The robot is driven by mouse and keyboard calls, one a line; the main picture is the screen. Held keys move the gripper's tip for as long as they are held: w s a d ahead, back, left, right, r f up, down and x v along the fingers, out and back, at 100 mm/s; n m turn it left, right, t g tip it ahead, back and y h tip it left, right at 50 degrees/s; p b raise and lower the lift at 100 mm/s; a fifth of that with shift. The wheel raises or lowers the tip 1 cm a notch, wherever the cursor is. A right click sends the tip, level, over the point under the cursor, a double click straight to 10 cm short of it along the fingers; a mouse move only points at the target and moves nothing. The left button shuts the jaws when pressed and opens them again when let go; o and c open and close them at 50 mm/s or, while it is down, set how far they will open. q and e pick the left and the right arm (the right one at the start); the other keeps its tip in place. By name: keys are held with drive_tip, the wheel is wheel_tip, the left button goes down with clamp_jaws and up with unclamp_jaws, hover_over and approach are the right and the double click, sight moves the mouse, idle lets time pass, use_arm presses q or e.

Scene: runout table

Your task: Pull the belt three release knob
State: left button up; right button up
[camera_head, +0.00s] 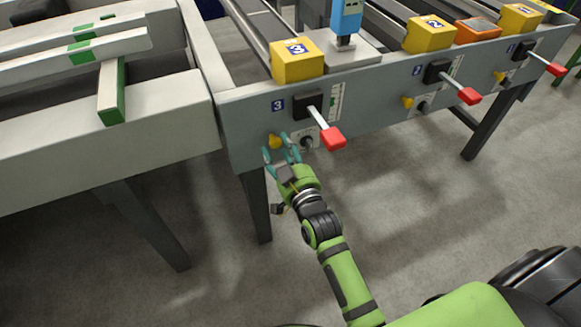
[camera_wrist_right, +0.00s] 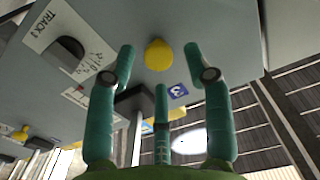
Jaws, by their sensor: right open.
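The belt three release knob (camera_head: 274,141) is a yellow knob on the front panel, below and left of the blue label "3" lever's black block. In the right wrist view the yellow knob (camera_wrist_right: 158,55) shows between the tips of the two outer teal fingers, with a gap on either side. My right gripper (camera_head: 281,151) is open, its fingers raised toward the panel around the knob. Whether any finger touches the knob I cannot tell. My left gripper is in no view.
A red-tipped lever (camera_head: 332,138) sticks out right of the knob, with a black dial (camera_head: 307,143) between. Levers and yellow knobs of belts two (camera_head: 407,102) and one (camera_head: 499,77) lie further right. A table leg (camera_head: 256,205) stands below. The floor in front is clear.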

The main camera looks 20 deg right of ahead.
drive_tip(key=s, duration=1)
drive_tip(key=shift+s+d, duration=0.15)
drive_tip(key=shift+s, duration=0.1)
